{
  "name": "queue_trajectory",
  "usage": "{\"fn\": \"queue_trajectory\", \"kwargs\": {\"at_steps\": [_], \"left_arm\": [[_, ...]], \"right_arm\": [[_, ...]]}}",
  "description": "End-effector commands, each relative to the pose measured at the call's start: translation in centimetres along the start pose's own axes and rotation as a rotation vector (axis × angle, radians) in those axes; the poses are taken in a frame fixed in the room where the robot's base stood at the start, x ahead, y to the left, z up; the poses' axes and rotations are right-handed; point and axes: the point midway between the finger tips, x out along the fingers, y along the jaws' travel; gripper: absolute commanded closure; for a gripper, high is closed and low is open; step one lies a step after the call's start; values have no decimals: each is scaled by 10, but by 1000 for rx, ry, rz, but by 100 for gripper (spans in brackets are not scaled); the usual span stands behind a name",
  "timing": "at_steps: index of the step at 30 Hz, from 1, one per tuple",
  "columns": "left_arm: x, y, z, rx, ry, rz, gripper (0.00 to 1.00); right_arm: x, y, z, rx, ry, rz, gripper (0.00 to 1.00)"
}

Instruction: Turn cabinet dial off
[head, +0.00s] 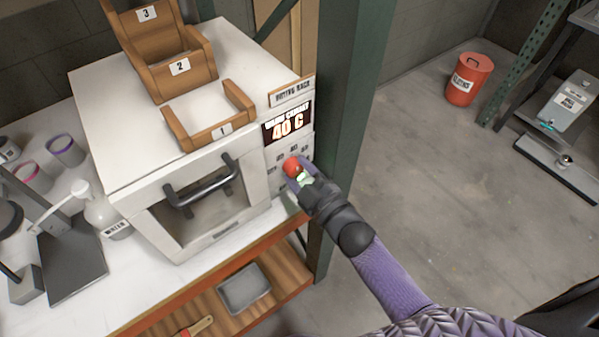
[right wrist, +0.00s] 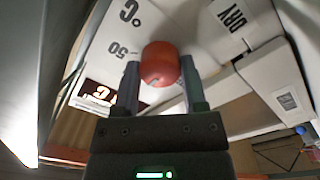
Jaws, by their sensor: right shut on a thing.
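The drying cabinet (head: 235,228) is a white box with a dark handle on its front door. My right gripper (head: 298,173) is at the dial. In the right wrist view the red dial (right wrist: 160,62) sits between the two fingertips of my right gripper (right wrist: 160,82), which is shut on it. Panel marks such as 50 and °C show around the dial; its exact pointer setting cannot be read. My left gripper is not in view.
A wooden stepped rack (head: 180,80) stands on the cabinet top. A green metal post (head: 350,120) rises close to the right of the panel. A water bottle (head: 107,215) and a grey stand (head: 70,262) are at the left. A red bin (head: 468,80) stands on the floor.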

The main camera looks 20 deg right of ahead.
Motion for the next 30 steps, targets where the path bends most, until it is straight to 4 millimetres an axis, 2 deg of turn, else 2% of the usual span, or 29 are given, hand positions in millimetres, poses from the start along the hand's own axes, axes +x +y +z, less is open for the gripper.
{"fn": "queue_trajectory", "kwargs": {"at_steps": [19,30], "left_arm": [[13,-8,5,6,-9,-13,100],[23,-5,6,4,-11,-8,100]], "right_arm": [[0,-1,1,-608,16,-5,100],[0,0,1,-949,25,-8,100]]}}
